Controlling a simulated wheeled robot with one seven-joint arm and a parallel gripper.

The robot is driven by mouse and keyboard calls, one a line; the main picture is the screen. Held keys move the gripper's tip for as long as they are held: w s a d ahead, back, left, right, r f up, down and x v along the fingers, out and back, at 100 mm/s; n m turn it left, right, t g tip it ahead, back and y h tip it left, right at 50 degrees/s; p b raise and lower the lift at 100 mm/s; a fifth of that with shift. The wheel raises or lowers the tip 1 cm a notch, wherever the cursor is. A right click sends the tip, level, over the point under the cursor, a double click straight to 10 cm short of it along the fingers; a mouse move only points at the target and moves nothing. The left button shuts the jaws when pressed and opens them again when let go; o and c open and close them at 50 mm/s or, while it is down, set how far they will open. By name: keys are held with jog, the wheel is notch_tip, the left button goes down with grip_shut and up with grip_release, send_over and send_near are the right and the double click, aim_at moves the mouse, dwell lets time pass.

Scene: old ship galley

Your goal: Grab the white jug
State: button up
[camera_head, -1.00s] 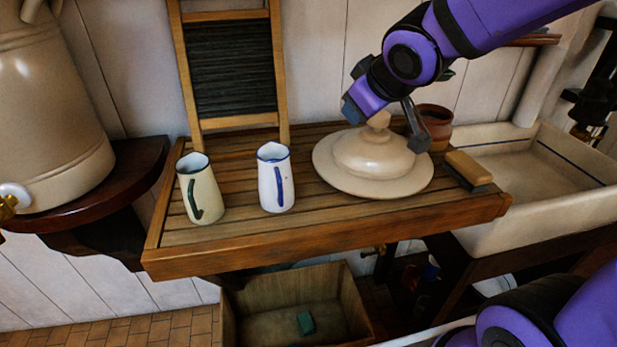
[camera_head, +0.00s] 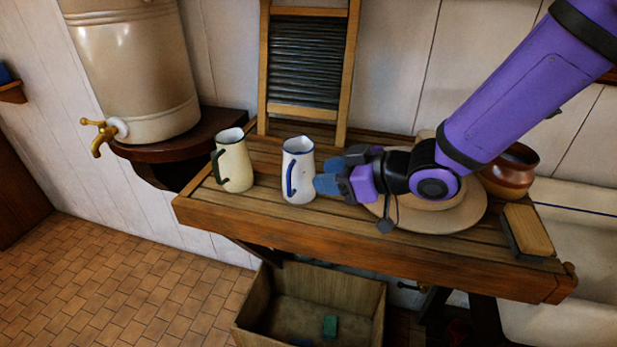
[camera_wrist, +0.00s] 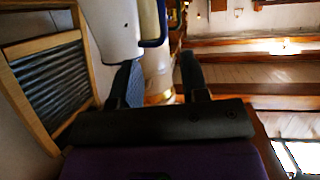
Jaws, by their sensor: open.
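The white jug (camera_head: 298,172) has a dark blue rim and blue handle and stands upright on the slatted wooden drainboard (camera_head: 240,220). My gripper (camera_head: 328,175) is open and level, just right of the jug, with its fingertips towards it. The gap between my fingers (camera_wrist: 160,72) holds nothing. Whether a fingertip touches the jug, I cannot tell.
A cream jug (camera_head: 233,162) with a green handle stands left of the white jug. A washboard (camera_head: 305,62) leans behind. My arm partly covers a domed, plate-like cream object (camera_head: 462,215). A brown pot (camera_head: 510,170) and brush (camera_head: 528,232) are at right. A large urn (camera_head: 140,75) stands at left.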

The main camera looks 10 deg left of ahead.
aim_at(289, 193)
jog(key=x, duration=0.4)
jog(key=f+x, duration=0.1)
jog(key=x, duration=0.3)
jog(key=shift+s+a+f, duration=0.1)
jog(key=shift+s+f, duration=0.05)
jog(key=shift+f, duration=0.1)
jog(key=shift+a+f, duration=0.25)
jog(key=shift+a, duration=0.3)
jog(key=shift+c, duration=0.2)
grip_shut()
